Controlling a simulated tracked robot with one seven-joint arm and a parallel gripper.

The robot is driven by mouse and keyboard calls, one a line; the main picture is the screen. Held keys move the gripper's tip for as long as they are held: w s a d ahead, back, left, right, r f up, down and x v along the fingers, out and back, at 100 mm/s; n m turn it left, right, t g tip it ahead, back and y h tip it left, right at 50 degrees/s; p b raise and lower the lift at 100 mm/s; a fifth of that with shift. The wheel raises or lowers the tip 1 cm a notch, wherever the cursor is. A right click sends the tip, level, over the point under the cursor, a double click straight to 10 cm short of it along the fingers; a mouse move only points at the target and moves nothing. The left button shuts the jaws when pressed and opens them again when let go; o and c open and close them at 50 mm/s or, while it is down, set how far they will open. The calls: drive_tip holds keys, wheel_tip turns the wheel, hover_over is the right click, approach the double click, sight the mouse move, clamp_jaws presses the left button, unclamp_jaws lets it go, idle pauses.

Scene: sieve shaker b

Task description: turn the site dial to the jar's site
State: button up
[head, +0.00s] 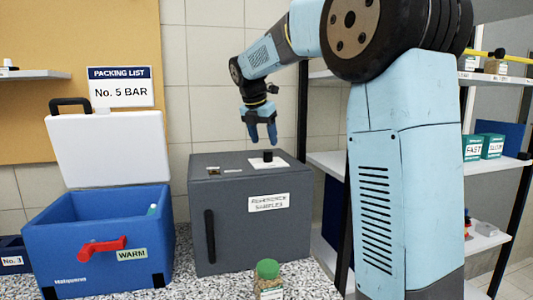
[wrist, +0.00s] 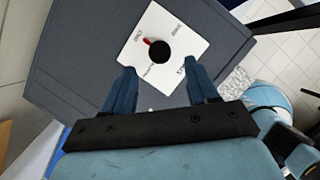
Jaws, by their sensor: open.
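The site dial is a black round knob (head: 268,156) on a white plate (head: 262,164), on top of a grey cabinet (head: 250,235). In the wrist view the knob (wrist: 160,52) has a red pointer (wrist: 147,41) towards the plate's upper-left word. The plate's words are too small to read surely. My gripper (head: 262,140) is open and empty, above the knob and apart from it. In the wrist view its fingers (wrist: 161,82) straddle the near side of the plate. A jar with a green lid (head: 268,270) stands on the counter before the cabinet; its label is unreadable.
An open blue cooler (head: 100,245) with a red latch and a WARM label stands left of the cabinet. A PACKING LIST sign (head: 121,88) reads No. 5 BAR. Shelves (head: 490,165) with FAST and SLOW boxes are at right. A small item (head: 213,171) lies on the cabinet top.

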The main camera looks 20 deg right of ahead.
sight(267, 151)
drive_tip(key=shift+x, duration=3.05)
drive_tip(key=shift+c, duration=0.2)
drive_tip(key=c, duration=1)
drive_tip(key=shift+a, duration=0.1)
